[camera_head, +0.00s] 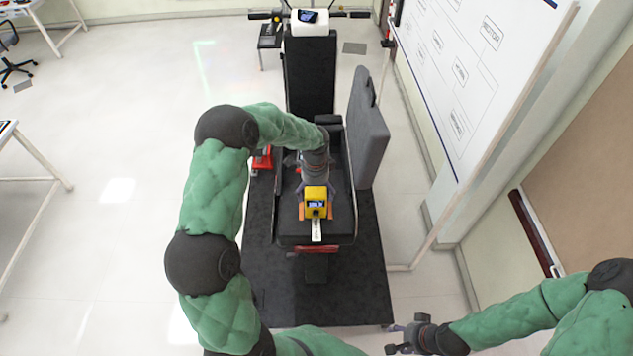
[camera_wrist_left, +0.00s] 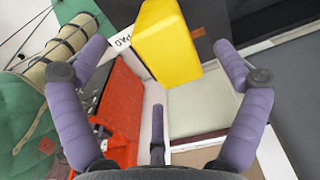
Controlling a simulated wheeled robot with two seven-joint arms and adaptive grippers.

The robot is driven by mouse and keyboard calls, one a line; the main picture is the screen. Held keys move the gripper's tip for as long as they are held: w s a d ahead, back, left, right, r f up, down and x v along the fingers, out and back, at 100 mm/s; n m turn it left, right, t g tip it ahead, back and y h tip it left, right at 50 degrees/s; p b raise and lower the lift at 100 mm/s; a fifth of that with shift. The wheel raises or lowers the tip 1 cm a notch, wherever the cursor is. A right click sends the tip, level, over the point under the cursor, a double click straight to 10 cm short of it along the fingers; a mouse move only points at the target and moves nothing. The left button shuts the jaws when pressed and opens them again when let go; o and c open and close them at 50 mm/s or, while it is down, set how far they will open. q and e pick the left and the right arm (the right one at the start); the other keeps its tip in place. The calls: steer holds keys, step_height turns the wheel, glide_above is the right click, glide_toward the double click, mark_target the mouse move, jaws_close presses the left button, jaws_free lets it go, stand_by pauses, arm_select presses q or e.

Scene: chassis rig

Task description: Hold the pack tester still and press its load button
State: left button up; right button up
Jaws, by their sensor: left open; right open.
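The pack tester (camera_head: 316,195) is a yellow box with a small lit display. It sits in the open dark compartment of the chassis, with orange-red parts at its sides and a white strip in front. My left gripper (camera_head: 315,186) is just behind and above it. In the left wrist view the yellow tester (camera_wrist_left: 167,45) lies between the spread purple fingers of my left gripper (camera_wrist_left: 161,52), with no clear contact. I cannot make out the load button. My right gripper (camera_head: 405,338) is open and empty at the lower right, well away from the tester.
A grey lid panel (camera_head: 367,130) stands upright right of the compartment. A red item (camera_head: 262,158) sits to its left. In the left wrist view a red box (camera_wrist_left: 122,105) and a green-beige roll (camera_wrist_left: 55,60) lie nearby. A whiteboard (camera_head: 470,75) stands right.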

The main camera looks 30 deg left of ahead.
mark_target(315, 202)
arm_select(q)
steer(key=shift+w+f+p, duration=0.1)
steer(key=shift+f+p, duration=0.25)
steer(key=shift+f, duration=2.55)
arm_select(e)
steer(key=shift+r, duration=0.45)
arm_select(q)
steer(key=c, duration=1.5)
steer(key=shift+o, duration=0.2)
steer(key=shift+d, duration=0.1)
arm_select(e)
jaws_close()
arm_select(q)
steer(key=shift+f, duration=0.1)
steer(key=shift+s, duration=0.25)
